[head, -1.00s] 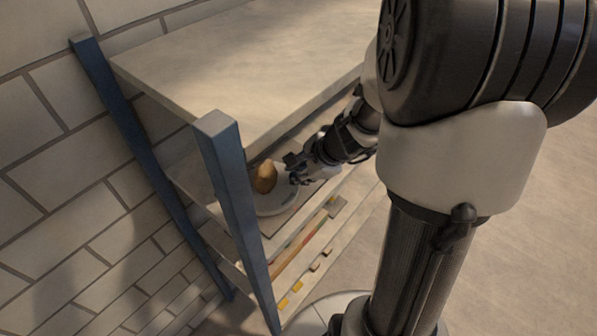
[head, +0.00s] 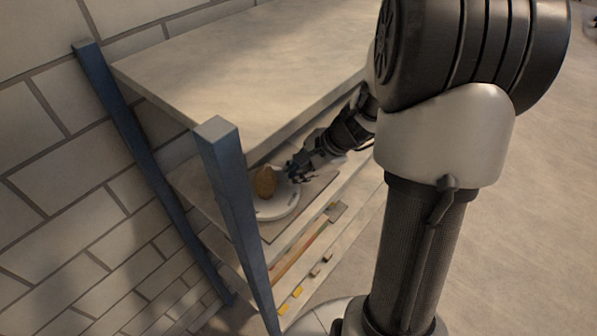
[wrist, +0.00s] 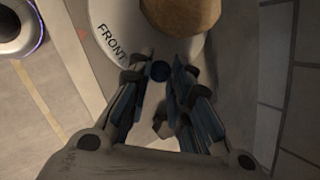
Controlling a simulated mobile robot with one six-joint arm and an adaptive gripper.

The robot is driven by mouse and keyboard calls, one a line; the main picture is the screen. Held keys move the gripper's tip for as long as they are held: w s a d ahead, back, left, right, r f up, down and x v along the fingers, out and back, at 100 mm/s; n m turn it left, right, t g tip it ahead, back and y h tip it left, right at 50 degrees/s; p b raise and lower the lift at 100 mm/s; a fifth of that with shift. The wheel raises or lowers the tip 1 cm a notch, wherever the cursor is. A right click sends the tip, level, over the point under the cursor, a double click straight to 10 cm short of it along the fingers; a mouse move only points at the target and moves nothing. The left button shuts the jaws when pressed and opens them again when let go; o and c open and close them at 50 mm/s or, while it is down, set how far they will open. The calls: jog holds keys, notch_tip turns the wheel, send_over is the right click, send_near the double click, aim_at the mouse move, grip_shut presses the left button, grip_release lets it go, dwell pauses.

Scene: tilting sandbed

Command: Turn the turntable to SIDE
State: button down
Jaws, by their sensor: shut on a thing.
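The turntable (head: 278,209) is a white disc on the middle shelf of the rack. A brown, rounded lumpy object (head: 265,181) stands on it. In the wrist view the disc (wrist: 140,42) carries the word FRONT near its left edge, and the brown object (wrist: 180,14) is cut off at the top. A small dark blue round knob (wrist: 159,71) is at the disc's near edge. My gripper (wrist: 163,76) is shut on the knob, with its blue finger pads on either side. In the head view my gripper (head: 297,172) reaches in at the disc's right edge.
The upper shelf (head: 240,65) overhangs the turntable. A blue post (head: 235,220) stands in front at the left. Yellow tags (head: 290,299) line a lower shelf edge.

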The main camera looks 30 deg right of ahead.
jog(key=c, duration=1.4)
grip_release()
jog(key=shift+c, duration=0.2)
jog(key=v, duration=1.2)
